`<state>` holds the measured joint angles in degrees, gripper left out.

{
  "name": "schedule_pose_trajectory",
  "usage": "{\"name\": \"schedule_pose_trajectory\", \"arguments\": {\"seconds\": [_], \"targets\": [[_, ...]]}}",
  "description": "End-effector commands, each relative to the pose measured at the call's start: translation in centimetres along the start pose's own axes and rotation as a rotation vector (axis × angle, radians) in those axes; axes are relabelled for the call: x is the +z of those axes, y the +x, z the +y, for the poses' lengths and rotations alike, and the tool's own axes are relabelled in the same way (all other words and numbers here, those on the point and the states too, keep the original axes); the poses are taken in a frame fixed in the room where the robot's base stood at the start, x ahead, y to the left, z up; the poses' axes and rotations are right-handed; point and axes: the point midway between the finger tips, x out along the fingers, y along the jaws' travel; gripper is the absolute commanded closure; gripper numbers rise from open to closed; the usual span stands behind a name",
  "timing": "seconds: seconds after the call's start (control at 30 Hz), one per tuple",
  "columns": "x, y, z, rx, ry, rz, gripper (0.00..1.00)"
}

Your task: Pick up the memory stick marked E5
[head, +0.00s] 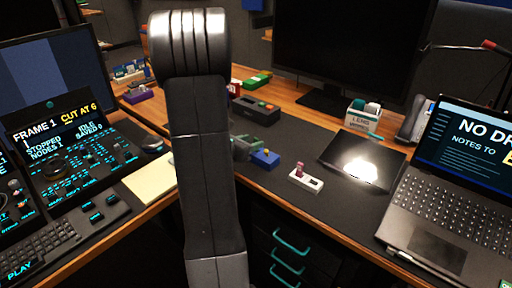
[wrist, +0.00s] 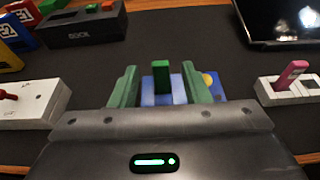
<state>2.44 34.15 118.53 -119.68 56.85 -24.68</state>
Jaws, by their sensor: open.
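I cannot tell how far the fingers reach down. In the head view the blue block (head: 265,158) sits just right of my gripper (head: 243,147), partly hidden by my arm. A pink stick (wrist: 291,74) stands in a white holder (wrist: 302,94) at the right. I cannot read the mark E5 on any stick.
A black dock box (wrist: 85,28) lies behind at the left. A white block with a red lever (wrist: 32,100) is near left. A dark tablet (head: 362,158) and a laptop (head: 450,190) lie right. Bare dark mat lies between the blue block and the pink stick's holder.

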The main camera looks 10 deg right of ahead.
Motion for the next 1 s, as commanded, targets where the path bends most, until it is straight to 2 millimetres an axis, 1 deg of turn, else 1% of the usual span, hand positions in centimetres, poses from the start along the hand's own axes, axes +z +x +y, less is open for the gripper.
{"name": "schedule_pose_trajectory", "arguments": {"seconds": [0.2, 0.3, 0.4, 0.6, 0.67, 0.7, 0.83, 1.0], "targets": [[0.0, 3.2, -0.2, -0.004, 0.001, 0.0, 0.57], [0.1, 4.3, -0.1, -0.002, 0.0, 0.0, 0.57], [0.1, 4.8, -0.1, -0.001, 0.0, 0.0, 0.57], [0.1, 4.8, -0.1, 0.0, 0.0, 0.0, 0.57], [0.1, 4.8, -0.1, 0.0, 0.0, 0.0, 0.67], [0.1, 4.8, -0.1, 0.0, 0.0, 0.0, 0.75], [0.1, 4.8, -0.1, 0.0, 0.0, 0.0, 1.0], [0.1, 4.8, -0.1, 0.0, 0.0, 0.0, 1.0]]}}
